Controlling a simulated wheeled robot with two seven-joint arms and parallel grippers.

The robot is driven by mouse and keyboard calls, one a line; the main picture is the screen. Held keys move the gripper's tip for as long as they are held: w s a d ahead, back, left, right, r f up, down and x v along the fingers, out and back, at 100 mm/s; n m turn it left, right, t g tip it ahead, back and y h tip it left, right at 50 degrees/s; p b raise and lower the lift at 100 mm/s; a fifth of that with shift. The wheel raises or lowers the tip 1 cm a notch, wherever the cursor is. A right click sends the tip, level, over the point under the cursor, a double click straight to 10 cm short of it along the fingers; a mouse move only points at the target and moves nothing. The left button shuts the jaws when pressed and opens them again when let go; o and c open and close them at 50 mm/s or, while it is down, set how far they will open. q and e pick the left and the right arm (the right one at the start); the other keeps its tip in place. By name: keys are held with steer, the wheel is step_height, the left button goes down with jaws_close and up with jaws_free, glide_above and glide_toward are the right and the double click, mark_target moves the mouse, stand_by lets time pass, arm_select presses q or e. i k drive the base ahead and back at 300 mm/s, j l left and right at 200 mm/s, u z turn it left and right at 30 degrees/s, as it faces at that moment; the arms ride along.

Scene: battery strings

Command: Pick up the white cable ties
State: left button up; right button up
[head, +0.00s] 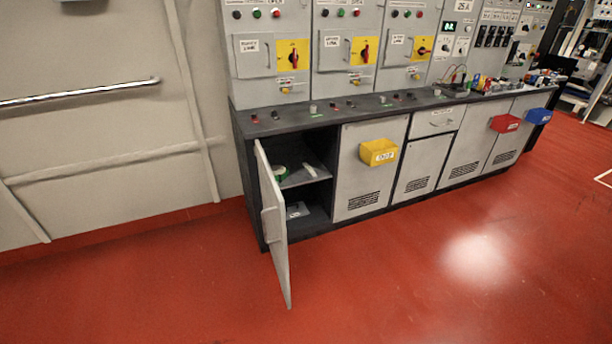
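A small white elongated thing (310,170) lies on the shelf inside the open cabinet (292,184). It may be the white cable ties, but it is too small to tell for sure. A green and white roll (280,171) lies to its left on the same shelf, partly behind the open door. A small grey and white thing (296,211) is on the cabinet floor below. Neither of my grippers is in view.
The cabinet door (275,228) stands open, jutting out over the red floor. A yellow bin (379,152), a red bin (505,123) and a blue bin (539,115) hang on the bench front. The floor (400,275) before the bench is clear.

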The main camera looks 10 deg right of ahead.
mark_target(308, 167)
steer(key=i+l, duration=0.95)
steer(key=i, duration=0.15)
steer(key=i+l, duration=0.35)
steer(key=l, duration=0.3)
